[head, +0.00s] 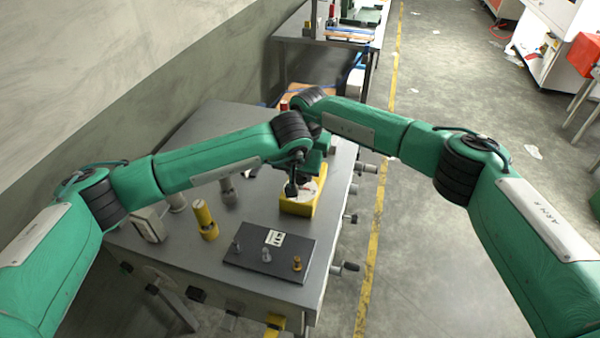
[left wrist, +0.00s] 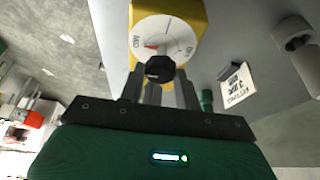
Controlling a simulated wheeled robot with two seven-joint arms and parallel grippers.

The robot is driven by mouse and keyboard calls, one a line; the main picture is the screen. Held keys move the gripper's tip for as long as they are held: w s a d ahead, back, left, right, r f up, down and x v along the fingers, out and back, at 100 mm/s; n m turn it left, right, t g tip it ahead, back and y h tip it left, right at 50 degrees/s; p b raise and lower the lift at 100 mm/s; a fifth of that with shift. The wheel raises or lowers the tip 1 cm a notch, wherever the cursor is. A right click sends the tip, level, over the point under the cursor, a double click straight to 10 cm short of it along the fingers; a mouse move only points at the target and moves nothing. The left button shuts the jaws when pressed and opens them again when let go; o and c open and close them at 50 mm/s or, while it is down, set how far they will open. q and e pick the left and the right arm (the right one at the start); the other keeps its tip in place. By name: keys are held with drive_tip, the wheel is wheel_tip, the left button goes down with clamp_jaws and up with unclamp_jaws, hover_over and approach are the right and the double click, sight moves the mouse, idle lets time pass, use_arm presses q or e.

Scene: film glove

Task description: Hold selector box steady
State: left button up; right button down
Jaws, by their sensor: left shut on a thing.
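The selector box is a yellow box (head: 297,208) with a white dial face, standing on the grey bench. In the left wrist view the yellow box (left wrist: 194,19) shows a dial with a red mark and a black knob (left wrist: 159,69).
A dark plate (head: 262,262) with small pegs and a white label lies in front on the bench (head: 180,262). A yellow cylinder (head: 206,221) and grey posts stand to the left. Knobs jut from the bench's right side.

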use_arm(q)
drive_tip(key=n, duration=0.2)
drive_tip(key=n+y, duration=0.1)
drive_tip(key=n, duration=0.1)
drive_tip(key=shift+d+y, duration=0.2)
drive_tip(key=shift+y, duration=0.1)
drive_tip(key=shift+n+y, duration=0.8)
drive_tip(key=shift+n, duration=1.6)
drive_tip(key=shift+g, duration=0.3)
drive_tip(key=o, duration=1)
drive_tip(key=shift+c, duration=0.2)
